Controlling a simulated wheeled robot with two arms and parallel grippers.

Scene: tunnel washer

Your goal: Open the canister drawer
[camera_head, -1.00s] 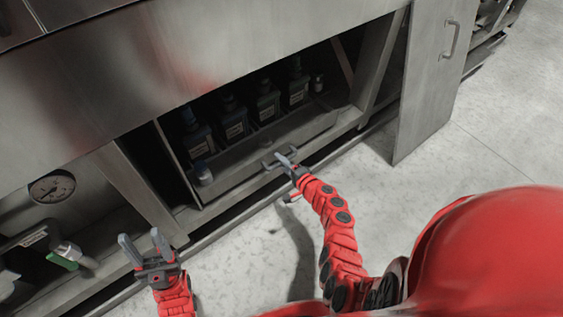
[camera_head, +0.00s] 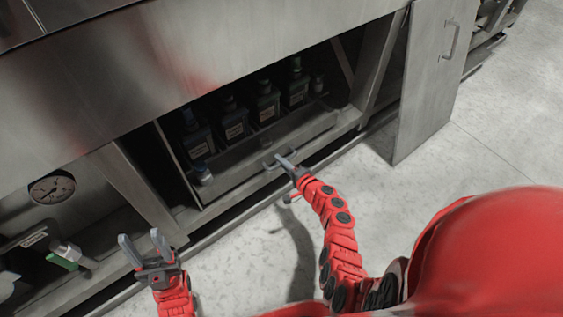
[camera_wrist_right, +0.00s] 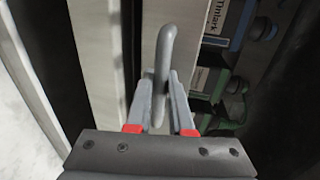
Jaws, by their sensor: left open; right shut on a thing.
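The canister drawer (camera_head: 232,170) is a grey metal tray low in the machine's open bay. It holds several dark labelled canisters (camera_head: 236,122), which show partly in the right wrist view (camera_wrist_right: 208,82). Its bar handle (camera_head: 267,165) is on the front panel. My right gripper (camera_head: 283,160) is at the handle; in the right wrist view its fingers (camera_wrist_right: 160,95) are shut on the handle (camera_wrist_right: 166,50), one on each side. The drawer looks set inside the bay, its front near the frame. My left gripper (camera_head: 141,242) is open and empty, left of the drawer, over the floor edge.
A cabinet door (camera_head: 428,85) stands open at the right of the bay. A pressure gauge (camera_head: 52,188) and a green-handled valve (camera_head: 64,258) are at the left. The pale floor (camera_head: 240,255) in front of the drawer is clear apart from my arms.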

